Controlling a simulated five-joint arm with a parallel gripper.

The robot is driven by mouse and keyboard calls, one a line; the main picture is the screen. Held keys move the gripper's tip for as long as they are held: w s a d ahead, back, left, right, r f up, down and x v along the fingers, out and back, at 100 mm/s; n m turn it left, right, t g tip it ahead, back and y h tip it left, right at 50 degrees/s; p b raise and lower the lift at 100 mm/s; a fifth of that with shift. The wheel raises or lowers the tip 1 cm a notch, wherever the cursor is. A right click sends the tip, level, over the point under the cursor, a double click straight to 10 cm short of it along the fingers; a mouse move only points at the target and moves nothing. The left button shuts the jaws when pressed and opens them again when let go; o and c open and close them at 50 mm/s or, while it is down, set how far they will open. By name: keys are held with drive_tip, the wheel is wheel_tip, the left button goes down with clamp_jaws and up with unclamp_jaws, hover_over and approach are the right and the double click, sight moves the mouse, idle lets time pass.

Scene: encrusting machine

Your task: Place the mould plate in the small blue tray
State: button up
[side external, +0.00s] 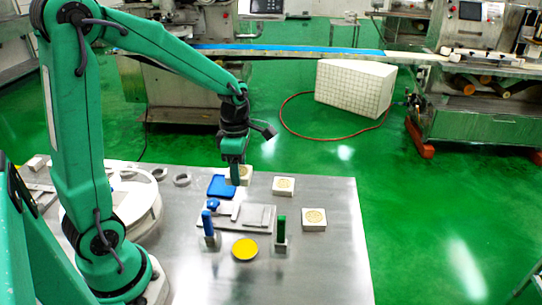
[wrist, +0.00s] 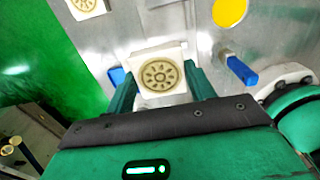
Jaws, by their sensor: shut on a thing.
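The mould plate (wrist: 160,76) is a pale square block with a round gold pattern on its face. It sits between the two fingers of my gripper (wrist: 160,86) in the wrist view, and my gripper is shut on it. In the side view, my gripper (side external: 237,172) points down, with the plate (side external: 246,175) partly hidden behind it. The small blue tray (side external: 221,186) lies on the metal table just left of and below the plate in that view. A blue patch (wrist: 116,76) shows beside the left finger in the wrist view; I cannot tell whether it is the tray.
Two similar patterned blocks stand on the table, one (side external: 283,186) to the right and one (side external: 314,219) near the right edge. A blue-handled tool (side external: 208,223), a green-handled tool (side external: 281,230), and a yellow disc (side external: 245,250) stand nearer the front. A grey plate (side external: 258,217) lies mid-table.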

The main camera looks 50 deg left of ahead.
hover_over(222, 188)
wheel_tip(222, 188, down, 7)
drive_tip(key=shift+f, duration=2)
drive_tip(key=shift+f, duration=0.15)
drive_tip(key=o, duration=1)
drive_tip(key=shift+o, duration=0.2)
wheel_tip(222, 188, up, 12)
